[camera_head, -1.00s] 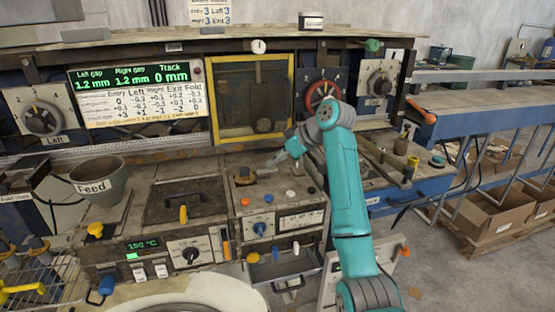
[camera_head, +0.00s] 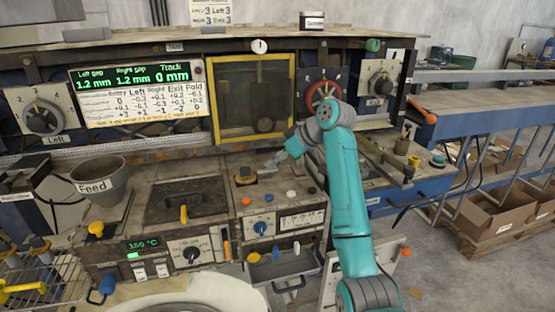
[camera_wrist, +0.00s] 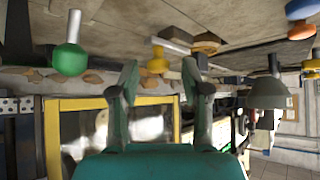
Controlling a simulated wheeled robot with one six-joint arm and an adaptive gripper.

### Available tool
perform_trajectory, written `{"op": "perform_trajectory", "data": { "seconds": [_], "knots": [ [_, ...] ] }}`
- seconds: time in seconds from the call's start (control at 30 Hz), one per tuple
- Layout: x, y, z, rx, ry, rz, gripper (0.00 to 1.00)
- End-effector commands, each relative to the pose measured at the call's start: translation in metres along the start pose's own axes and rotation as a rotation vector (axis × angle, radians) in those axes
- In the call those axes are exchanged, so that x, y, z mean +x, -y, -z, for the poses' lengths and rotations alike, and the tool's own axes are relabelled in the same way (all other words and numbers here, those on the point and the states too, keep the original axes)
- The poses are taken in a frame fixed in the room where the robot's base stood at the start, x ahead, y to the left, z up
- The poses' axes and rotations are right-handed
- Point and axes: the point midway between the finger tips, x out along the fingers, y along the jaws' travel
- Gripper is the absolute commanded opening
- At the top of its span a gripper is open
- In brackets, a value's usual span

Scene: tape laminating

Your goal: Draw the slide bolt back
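My gripper (camera_head: 268,166) is low over the bench top in the head view, in front of the yellow-framed window. In the wrist view, which looks upside down, the fingers of my gripper (camera_wrist: 160,78) are apart with nothing clearly held between them. A yellow knob (camera_wrist: 157,64) with a pale metal bar (camera_wrist: 171,46) shows between and beyond the fingertips. It looks like the slide bolt, but I cannot tell for certain. I cannot tell whether a finger touches it. In the head view the arm and fingers make the bolt hard to make out.
A green ball knob (camera_wrist: 70,59) stands to the left in the wrist view. The yellow window frame (camera_head: 211,105) rises behind. The Feed bucket (camera_head: 99,182) stands left.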

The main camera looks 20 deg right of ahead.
Motion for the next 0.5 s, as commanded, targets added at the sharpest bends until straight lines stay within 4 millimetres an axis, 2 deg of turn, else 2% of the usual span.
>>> {"op": "perform_trajectory", "data": {
  "seconds": [0.17,0.27,0.5],
  "knots": [
    [-0.003,0.0,0.0,0.0,0.0,0.0,0.47],
    [-0.011,-0.001,0.001,0.0,-0.002,-0.002,0.47],
    [-0.055,-0.001,0.0,-0.001,-0.003,-0.003,0.47]
  ]
}}
